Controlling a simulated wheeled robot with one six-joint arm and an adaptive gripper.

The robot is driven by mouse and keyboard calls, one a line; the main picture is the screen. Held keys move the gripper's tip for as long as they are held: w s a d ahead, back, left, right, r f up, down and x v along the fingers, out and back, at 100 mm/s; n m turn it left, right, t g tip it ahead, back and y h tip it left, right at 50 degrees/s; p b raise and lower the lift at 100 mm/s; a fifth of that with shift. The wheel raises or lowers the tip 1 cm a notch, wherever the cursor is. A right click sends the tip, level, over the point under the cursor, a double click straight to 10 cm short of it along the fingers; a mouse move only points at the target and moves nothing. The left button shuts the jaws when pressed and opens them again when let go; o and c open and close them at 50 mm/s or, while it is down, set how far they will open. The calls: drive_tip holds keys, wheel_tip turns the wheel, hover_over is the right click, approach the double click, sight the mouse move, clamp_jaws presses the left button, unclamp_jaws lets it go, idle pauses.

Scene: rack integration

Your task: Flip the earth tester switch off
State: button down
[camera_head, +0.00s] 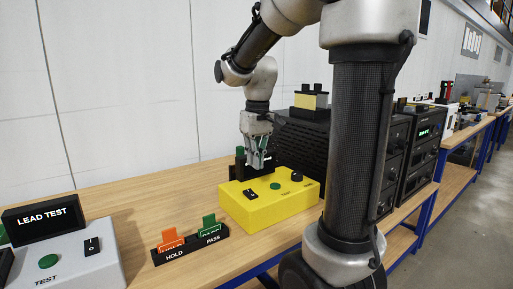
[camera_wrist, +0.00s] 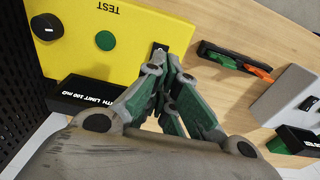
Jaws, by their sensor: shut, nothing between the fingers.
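The earth tester is a yellow box (camera_head: 262,208) on the wooden bench. Its top carries a black rocker switch (camera_head: 250,195), a green button (camera_head: 275,186) and a black knob (camera_head: 297,176). My gripper (camera_head: 257,166) is shut and empty, pointing down above the back of the box, in front of its black display. In the wrist view the yellow top (camera_wrist: 140,25) shows upside down with the green button (camera_wrist: 105,40). The gripper fingertips (camera_wrist: 168,62) overlap the lower edge of the dark switch (camera_wrist: 160,48). I cannot tell whether they touch it, nor which way the switch is set.
A black holder (camera_head: 192,246) with orange HOLD and green PASS tags stands left of the yellow box. A grey lead tester (camera_head: 75,265) with a black display (camera_head: 42,218) is at the front left. A black perforated case (camera_head: 300,140) stands behind.

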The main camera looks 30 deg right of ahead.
drive_tip(key=shift+s+r, duration=0.1)
drive_tip(key=shift+r, duration=2)
drive_tip(key=s+a+f+t, duration=0.1)
drive_tip(key=s+f, duration=0.1)
drive_tip(key=s, duration=0.6)
drive_tip(key=s+a+f+t, duration=0.2)
drive_tip(key=s, duration=0.6)
drive_tip(key=shift+s, duration=0.1)
